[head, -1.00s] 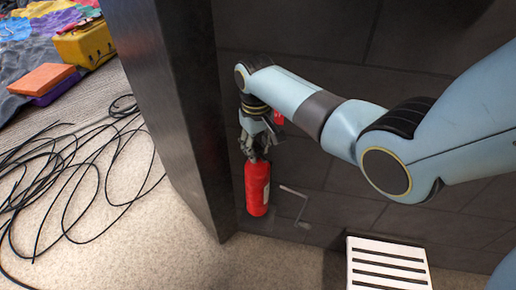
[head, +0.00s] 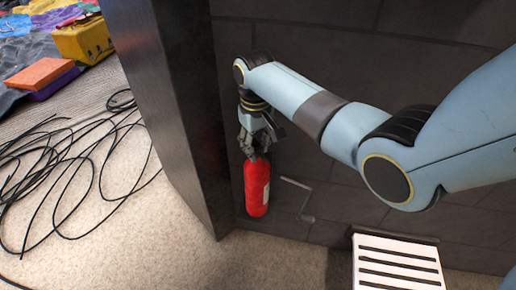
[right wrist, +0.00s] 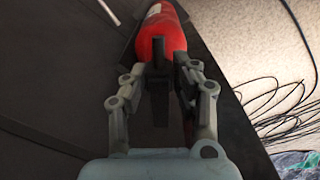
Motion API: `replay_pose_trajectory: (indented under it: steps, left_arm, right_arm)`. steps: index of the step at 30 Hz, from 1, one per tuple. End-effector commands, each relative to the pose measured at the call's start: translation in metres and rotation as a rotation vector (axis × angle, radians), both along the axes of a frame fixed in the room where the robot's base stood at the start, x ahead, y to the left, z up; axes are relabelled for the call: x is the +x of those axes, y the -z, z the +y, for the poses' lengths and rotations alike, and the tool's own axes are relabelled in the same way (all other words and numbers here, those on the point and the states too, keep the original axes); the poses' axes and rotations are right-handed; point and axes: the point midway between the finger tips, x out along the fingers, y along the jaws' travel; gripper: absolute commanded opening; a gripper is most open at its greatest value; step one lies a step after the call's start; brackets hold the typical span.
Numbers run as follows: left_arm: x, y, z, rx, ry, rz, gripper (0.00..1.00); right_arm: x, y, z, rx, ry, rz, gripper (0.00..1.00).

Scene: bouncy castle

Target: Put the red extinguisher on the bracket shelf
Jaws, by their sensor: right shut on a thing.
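The red extinguisher (head: 257,188) hangs upright under my right gripper (head: 256,150), close to the dark wall. It has a pale label on its right side. My right gripper is shut on its top; the exact contact is hard to see. In the right wrist view the red body (right wrist: 168,30) lies beyond the fingers (right wrist: 160,85), with a dark valve part between them. A thin grey metal bracket (head: 298,203) shows at the wall just right of the extinguisher; whether this is the bracket shelf I cannot tell. My left gripper is not in view.
A dark upright panel (head: 182,120) stands close left of the extinguisher. A white slatted piece (head: 398,262) is at the lower right by the wall. Black cables (head: 75,180) lie loose on the carpet at left. A yellow box (head: 83,41) and an orange block (head: 40,74) are farther back.

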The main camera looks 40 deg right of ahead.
Motion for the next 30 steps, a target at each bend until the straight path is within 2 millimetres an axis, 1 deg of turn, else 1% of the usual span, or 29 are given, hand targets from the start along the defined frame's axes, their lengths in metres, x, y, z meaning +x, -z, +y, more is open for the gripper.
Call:
replay_pose_trajectory:
  steps: [1, 3, 9, 10, 15, 24, 26, 29, 30]
  left_arm:
    - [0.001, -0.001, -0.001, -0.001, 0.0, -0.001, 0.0]
    - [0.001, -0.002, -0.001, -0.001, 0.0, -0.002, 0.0]
    - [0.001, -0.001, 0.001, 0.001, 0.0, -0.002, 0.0]
    - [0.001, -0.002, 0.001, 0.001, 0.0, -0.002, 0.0]
    - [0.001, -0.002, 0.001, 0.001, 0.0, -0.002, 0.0]
    - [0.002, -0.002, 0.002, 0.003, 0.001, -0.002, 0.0]
    - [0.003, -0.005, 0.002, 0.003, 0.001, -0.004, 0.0]
    - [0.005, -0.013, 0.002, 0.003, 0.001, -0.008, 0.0]
    - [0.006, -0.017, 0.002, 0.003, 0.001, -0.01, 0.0]
  right_arm:
    - [0.002, -0.003, 0.0, 0.0, 0.0, -0.005, 0.0]
    - [0.002, -0.004, 0.0, 0.0, 0.0, -0.005, 0.0]
    - [0.002, -0.001, 0.0, 0.0, 0.0, -0.005, 0.0]
    - [0.0, 0.001, 0.0, 0.0, 0.0, 0.0, 0.3]
    - [0.0, 0.001, 0.0, 0.0, 0.0, 0.0, 0.51]
    - [-0.001, -0.002, 0.0, 0.0, 0.0, 0.0, 0.51]
    - [0.0, -0.008, 0.0, 0.0, 0.0, 0.0, 0.51]
    - [0.0, -0.026, 0.0, 0.0, 0.0, -0.003, 0.51]
    - [0.001, -0.036, 0.0, 0.0, 0.0, -0.004, 0.51]
